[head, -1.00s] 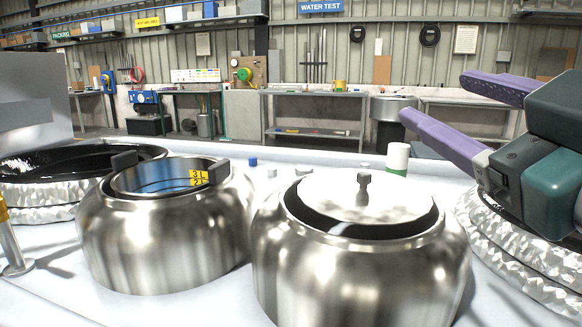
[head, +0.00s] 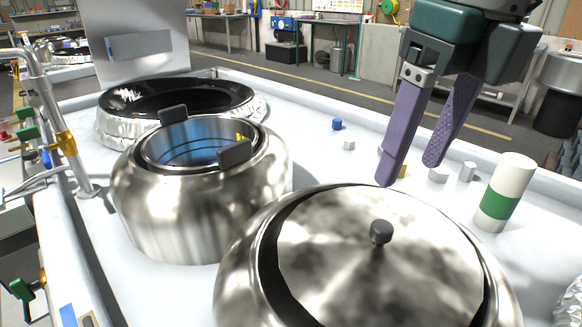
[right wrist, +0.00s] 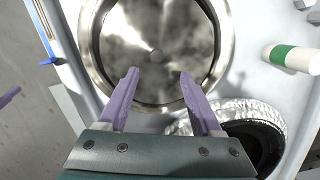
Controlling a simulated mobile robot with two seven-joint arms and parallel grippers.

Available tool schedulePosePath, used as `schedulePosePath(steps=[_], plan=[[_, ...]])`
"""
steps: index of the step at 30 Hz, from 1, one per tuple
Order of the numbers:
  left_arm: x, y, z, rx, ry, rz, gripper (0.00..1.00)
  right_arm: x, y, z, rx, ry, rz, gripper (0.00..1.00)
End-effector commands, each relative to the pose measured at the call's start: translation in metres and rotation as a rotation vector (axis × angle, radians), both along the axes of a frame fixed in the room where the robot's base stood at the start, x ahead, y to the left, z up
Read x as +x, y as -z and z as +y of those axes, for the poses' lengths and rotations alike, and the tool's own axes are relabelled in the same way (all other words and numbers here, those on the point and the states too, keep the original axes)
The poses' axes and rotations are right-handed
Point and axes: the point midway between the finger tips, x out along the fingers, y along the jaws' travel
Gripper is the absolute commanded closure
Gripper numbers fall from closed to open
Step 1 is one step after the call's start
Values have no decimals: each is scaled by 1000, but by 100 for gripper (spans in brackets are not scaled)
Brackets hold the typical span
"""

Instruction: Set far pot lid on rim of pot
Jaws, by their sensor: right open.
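A round steel lid (head: 370,265) with a dark knob (head: 381,232) lies on the near steel pot (head: 243,265). It sits off-centre, leaving a dark crescent of opening along the left in the head view. The lid (right wrist: 155,80) also shows in the right wrist view, its knob (right wrist: 155,56) ahead of the fingers. My right gripper (head: 410,173) is open and empty above the lid's back side; the wrist view also shows its fingers (right wrist: 158,74) spread, apart from the knob. A purple tip (right wrist: 8,97) at the wrist view's left edge looks like my left gripper.
A second steel pot (head: 150,215) holds an inner vessel with two dark handles. Behind it is a foil-wrapped black ring (head: 105,130). A white and green cylinder (head: 507,190) and several small blocks stand right of the pots. A steel tap (head: 50,110) rises at left.

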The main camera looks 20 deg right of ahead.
Motion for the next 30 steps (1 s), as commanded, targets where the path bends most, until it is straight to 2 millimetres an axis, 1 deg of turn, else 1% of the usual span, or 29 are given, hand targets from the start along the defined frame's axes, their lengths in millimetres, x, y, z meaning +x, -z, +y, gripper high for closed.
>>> schedulePosePath(steps=[3,6,11,16,18,22,28,30], plan=[[0,1,1,4,0,-1,30,1,21,-1,-6,2,8,34],[0,1,3,7,1,-1,30,3,34,0,-4,1,8,34],[0,0,3,10,2,-2,30,5,47,1,-2,-2,7,34],[0,-4,3,10,2,-2,30,7,74,2,-1,-3,9,34],[0,-3,3,9,2,-1,30,9,84,3,0,-1,6,34],[0,-2,3,9,1,-2,30,11,93,3,-1,-3,4,34],[0,-2,1,3,-1,-1,30,11,93,3,-1,-4,3,34],[0,-2,1,0,-2,-1,30,11,93,3,-1,-4,3,42]])
